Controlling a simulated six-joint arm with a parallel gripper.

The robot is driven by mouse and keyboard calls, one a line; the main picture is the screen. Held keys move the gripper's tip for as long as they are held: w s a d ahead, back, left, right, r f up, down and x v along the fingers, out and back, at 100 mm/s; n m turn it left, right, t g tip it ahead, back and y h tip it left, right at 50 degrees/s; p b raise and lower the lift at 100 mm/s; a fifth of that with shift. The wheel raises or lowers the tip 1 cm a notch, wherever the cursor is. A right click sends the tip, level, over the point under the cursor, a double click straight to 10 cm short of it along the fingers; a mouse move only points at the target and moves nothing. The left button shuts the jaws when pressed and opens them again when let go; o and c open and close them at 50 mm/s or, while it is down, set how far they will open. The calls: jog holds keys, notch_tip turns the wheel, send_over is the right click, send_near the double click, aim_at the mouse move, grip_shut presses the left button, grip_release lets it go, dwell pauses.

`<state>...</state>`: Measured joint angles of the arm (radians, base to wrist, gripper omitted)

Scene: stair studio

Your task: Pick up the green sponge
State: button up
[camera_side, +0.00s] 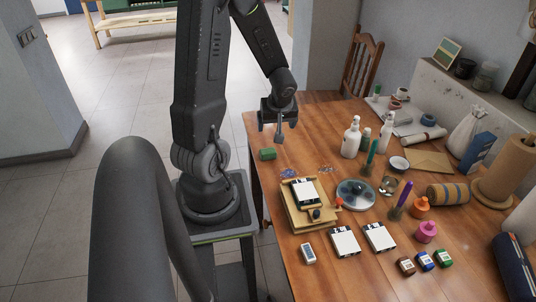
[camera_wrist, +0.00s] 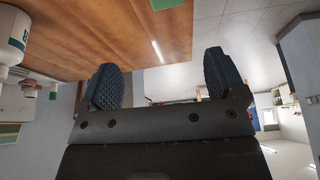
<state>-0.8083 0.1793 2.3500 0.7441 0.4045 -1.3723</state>
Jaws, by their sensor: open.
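The green sponge (camera_side: 267,154) is a small green block lying on the wooden table (camera_side: 300,250) near its left edge in the side view. My gripper (camera_side: 279,136) is in the air above the table, up and slightly to the right of the sponge in the picture, and apart from it. In the wrist view my gripper (camera_wrist: 160,90) shows two dark ribbed fingers spread apart with nothing between them.
White bottles (camera_side: 351,137) stand right of my gripper. The tabletop around the sponge is mostly clear.

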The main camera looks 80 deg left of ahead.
jog(key=s+a+f+n, duration=0.1)
jog(key=f, duration=0.1)
send_over(268, 149)
jog(key=d, duration=0.2)
notch_tip(268, 149, down, 7)
jog(key=shift+a+f, duration=0.15)
jog(key=shift+f, duration=0.05)
jog(key=shift+d+x, duration=0.2)
jog(key=shift+x, duration=2.4)
jog(key=shift+f, duration=0.1)
jog(key=c, duration=1)
